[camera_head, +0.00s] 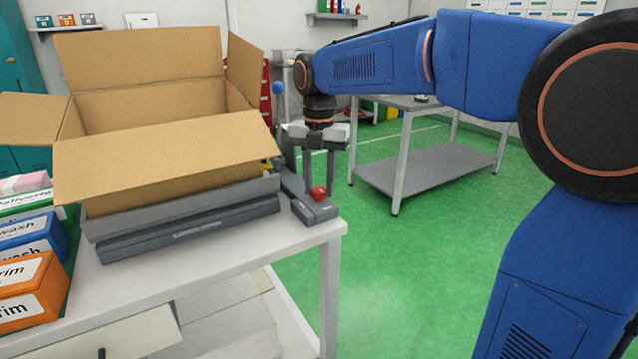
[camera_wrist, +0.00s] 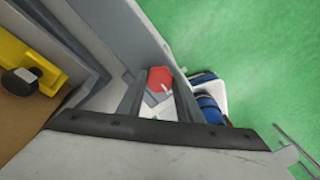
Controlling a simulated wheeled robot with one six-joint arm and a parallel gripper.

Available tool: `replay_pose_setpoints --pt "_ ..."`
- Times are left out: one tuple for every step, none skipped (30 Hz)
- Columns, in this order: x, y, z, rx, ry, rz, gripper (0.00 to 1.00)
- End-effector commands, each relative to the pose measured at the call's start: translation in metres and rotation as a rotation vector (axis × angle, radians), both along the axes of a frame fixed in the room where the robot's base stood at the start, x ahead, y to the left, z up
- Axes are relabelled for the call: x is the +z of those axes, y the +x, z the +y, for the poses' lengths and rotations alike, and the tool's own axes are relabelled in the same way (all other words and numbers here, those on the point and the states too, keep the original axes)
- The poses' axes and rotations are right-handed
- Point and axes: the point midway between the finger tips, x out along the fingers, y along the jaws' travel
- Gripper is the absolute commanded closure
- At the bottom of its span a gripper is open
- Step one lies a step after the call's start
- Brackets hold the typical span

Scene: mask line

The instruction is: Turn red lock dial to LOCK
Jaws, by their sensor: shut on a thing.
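The red lock dial (camera_head: 318,192) sits on the grey housing (camera_head: 313,210) at the right front corner of the table. It also shows as a red faceted knob in the wrist view (camera_wrist: 159,79), with a small pale mark beside it. My gripper (camera_head: 319,188) points straight down over the dial. Its two fingers are shut on the dial, one on each side. In the wrist view the fingers (camera_wrist: 158,100) reach toward the dial's edges. The dial's labels are too small or hidden to read.
An open cardboard box (camera_head: 150,150) stands in a grey tray fixture left of the dial. A lever with a blue knob (camera_head: 278,88) rises behind the housing. Coloured boxes (camera_head: 30,285) stand at far left. A second table (camera_head: 425,165) is behind right; green floor lies between.

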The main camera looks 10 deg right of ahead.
Motion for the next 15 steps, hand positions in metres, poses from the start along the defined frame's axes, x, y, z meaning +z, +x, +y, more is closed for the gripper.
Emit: replay_pose_setpoints --pt "0.0002 0.0000 0.0000 -0.012 0.000 0.000 0.90" --pt "0.0002 0.0000 0.0000 -0.023 0.000 0.000 0.90" --pt "0.0002 0.0000 0.0000 -0.038 0.000 0.000 0.90" --pt "0.0002 0.0000 0.0000 -0.053 0.000 0.000 0.90" --pt "0.0002 0.0000 0.0000 -0.068 0.000 0.000 0.90" --pt "0.0002 0.0000 0.0000 -0.093 0.000 0.000 0.90" --pt "0.0003 0.0000 0.0000 -0.112 0.000 0.000 0.90" --pt "0.0003 0.0000 0.0000 -0.133 0.000 0.000 0.90" --pt "0.0003 0.0000 0.0000 -0.164 0.000 0.000 0.90" --pt "0.0003 0.0000 0.0000 -0.189 0.000 0.000 0.90" --pt "0.0003 0.0001 0.0000 -0.215 0.000 0.000 0.90" --pt "0.0003 0.0001 0.0000 -0.251 0.000 0.000 0.90" --pt "0.0003 0.0000 0.0000 -0.278 0.000 0.000 0.90" --pt "0.0003 0.0001 0.0000 -0.306 0.000 0.000 0.90" --pt "0.0003 0.0001 0.0000 -0.345 0.000 0.000 0.90"
